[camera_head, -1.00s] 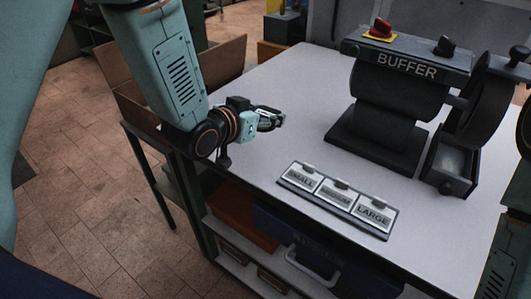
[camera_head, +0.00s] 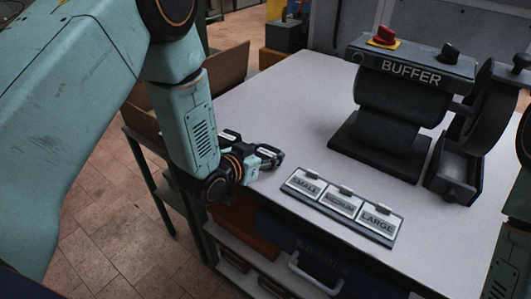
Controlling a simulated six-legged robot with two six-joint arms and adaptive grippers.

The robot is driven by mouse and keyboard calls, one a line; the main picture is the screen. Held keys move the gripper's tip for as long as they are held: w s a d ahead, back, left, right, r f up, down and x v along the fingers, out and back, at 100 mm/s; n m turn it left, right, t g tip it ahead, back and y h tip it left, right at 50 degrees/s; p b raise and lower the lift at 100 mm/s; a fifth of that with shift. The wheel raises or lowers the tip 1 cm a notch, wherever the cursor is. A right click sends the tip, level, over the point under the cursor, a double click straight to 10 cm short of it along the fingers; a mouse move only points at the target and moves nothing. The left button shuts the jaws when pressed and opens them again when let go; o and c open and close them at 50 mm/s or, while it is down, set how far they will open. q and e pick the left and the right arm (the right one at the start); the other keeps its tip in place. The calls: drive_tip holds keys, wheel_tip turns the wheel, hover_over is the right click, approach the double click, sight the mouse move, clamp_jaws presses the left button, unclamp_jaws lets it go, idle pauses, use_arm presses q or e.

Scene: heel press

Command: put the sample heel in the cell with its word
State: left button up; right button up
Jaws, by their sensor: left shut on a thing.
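My left gripper (camera_head: 272,156) is over the left part of the white table top, left of and a little beyond the labelled tray. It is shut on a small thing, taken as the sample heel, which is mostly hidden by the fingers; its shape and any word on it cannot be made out. The dark tray (camera_head: 388,243) has three cells in a row: SMALL (camera_head: 305,186) at left, MEDIUM (camera_head: 340,203) in the middle and LARGE (camera_head: 376,220) at right. No heel shows in them. My right gripper is out of view.
The BUFFER machine (camera_head: 402,95), with a red button (camera_head: 384,36), stands at the back right of the table (camera_head: 290,110). Bare table lies between it and the tray. A cardboard box (camera_head: 225,72) is beyond the left edge; a blue drawer (camera_head: 320,258) is below.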

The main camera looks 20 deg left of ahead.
use_arm(q)
drive_tip(key=shift+w, duration=0.1)
drive_tip(key=shift+s+d, duration=0.25)
drive_tip(key=shift+d, duration=0.1)
drive_tip(key=o, duration=0.8)
drive_tip(key=shift+a+f, duration=0.1)
drive_tip(key=shift+a, duration=0.05)
drive_tip(key=o, duration=0.3)
drive_tip(key=shift+w+a+f, duration=0.15)
drive_tip(key=shift+w, duration=0.05)
drive_tip(key=shift+o, duration=0.5)
drive_tip(key=shift+s+d, duration=0.15)
drive_tip(key=shift+d, duration=0.1)
drive_tip(key=shift+s+a+r+b, duration=0.1)
drive_tip(key=shift+r+b, duration=0.1)
drive_tip(key=shift+b, duration=0.1)
